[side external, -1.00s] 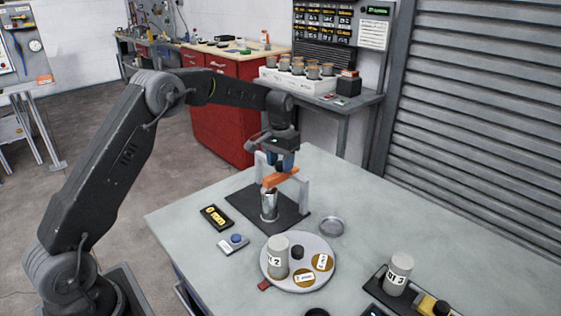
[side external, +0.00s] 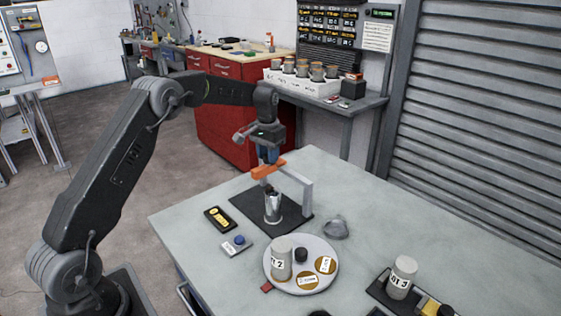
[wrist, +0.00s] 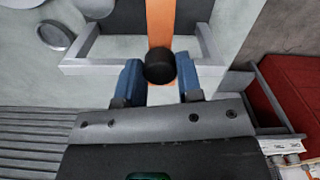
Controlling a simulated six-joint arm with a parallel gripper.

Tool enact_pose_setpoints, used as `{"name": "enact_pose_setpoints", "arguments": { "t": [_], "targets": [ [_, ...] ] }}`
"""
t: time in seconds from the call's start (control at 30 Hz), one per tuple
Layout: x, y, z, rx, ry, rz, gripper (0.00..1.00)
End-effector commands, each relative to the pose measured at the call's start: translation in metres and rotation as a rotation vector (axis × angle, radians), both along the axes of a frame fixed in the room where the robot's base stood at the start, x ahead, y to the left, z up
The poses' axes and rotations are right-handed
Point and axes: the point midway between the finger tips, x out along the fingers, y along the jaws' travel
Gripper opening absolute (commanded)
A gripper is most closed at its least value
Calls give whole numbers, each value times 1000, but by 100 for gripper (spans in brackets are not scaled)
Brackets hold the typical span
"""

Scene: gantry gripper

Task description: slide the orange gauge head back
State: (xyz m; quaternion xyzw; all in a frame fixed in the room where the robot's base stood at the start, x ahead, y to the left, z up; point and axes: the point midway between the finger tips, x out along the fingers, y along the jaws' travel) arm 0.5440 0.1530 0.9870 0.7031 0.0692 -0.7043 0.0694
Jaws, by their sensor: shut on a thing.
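The orange gauge head (side external: 268,169) is a bar lying across the grey gantry frame (side external: 307,196), toward the frame's left end in the side view. In the wrist view the gauge head (wrist: 160,22) runs up the picture, with a black knob (wrist: 160,66) on it. My gripper (side external: 268,156) is above the head. In the wrist view its blue fingers (wrist: 160,80) are on either side of the black knob, shut on it. A silver cylinder (side external: 273,208) stands on the dark mat (side external: 247,206), in front of the head. The gantry's left post is largely hidden.
A round tray (side external: 331,278) with a labelled grey cylinder (side external: 281,259) and discs stands in front. A small metal dish (side external: 336,229) lies right of the mat. A black-and-yellow box (side external: 220,219) and a blue-button box (side external: 236,245) lie left.

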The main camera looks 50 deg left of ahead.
Motion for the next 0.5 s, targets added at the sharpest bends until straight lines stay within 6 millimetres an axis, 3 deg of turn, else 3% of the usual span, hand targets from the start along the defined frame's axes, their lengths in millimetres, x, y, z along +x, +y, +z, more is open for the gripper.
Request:
{"name": "enact_pose_setpoints", "arguments": {
  "t": [0.13,0.5],
  "targets": [
    [0,26,0,1,-3,3,0],
    [0,34,1,6,-7,2,0]
  ]
}}
